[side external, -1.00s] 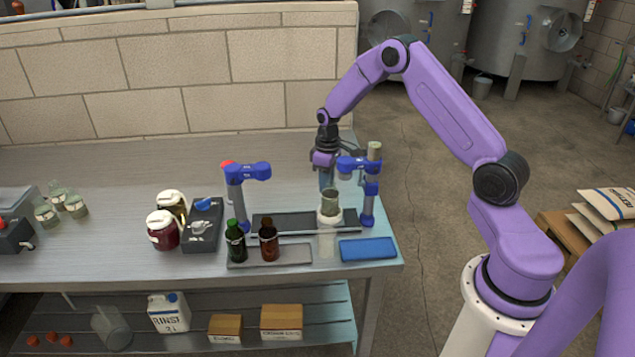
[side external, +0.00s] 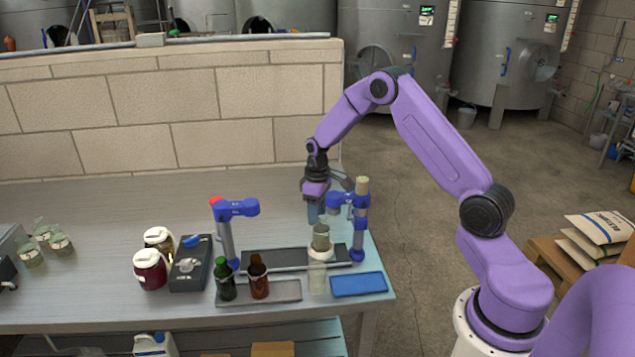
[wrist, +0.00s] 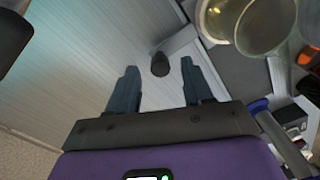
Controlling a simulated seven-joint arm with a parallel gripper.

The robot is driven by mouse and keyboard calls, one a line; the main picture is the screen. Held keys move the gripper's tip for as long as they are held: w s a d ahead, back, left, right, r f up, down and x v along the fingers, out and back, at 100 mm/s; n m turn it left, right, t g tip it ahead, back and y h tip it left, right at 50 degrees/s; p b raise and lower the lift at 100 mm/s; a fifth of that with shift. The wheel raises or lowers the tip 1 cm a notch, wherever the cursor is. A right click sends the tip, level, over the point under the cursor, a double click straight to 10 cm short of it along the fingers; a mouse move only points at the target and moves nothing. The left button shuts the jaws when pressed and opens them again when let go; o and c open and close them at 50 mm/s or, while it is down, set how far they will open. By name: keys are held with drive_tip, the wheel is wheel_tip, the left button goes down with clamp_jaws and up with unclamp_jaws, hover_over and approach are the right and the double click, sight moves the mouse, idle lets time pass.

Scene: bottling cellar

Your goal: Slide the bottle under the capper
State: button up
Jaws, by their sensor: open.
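A green bottle (side external: 225,281) and a brown bottle (side external: 259,279) stand upright on a grey tray (side external: 286,291) at the bench front. A pale greenish glass piece (side external: 321,236) stands on a white round base on a dark track (side external: 275,258). Two blue capper-like heads stand on posts: a left one with a red knob (side external: 235,209) and a right one (side external: 345,200). My gripper (side external: 313,217) is open and empty, above and behind the glass piece, left of the right post. Its spread fingers show in the wrist view (wrist: 160,92).
A blue mat (side external: 358,284) lies at the front right corner. Two lidded jars (side external: 150,270) and a dark box (side external: 190,265) stand left of the bottles. The bench (side external: 90,220) is clear at its back left.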

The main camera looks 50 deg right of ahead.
wheel_tip(320, 180, up, 16)
drive_tip(key=shift+d, duration=0.25)
drive_tip(key=shift+w+f, duration=0.1)
drive_tip(key=shift+w, duration=0.1)
drive_tip(key=w+m+g, duration=0.1)
drive_tip(key=w, duration=0.1)
drive_tip(key=w+f+m+g, duration=0.1)
drive_tip(key=w, duration=0.1)
drive_tip(key=w+m+g, duration=0.1)
drive_tip(key=w+g, duration=0.1)
drive_tip(key=w, duration=0.1)
drive_tip(key=shift+a+f+m, duration=0.15)
drive_tip(key=shift+a+m, duration=0.15)
drive_tip(key=shift+s+f, duration=0.1)
drive_tip(key=x, duration=1.7)
drive_tip(key=shift+s+d, duration=0.25)
drive_tip(key=shift+d, duration=0.05)
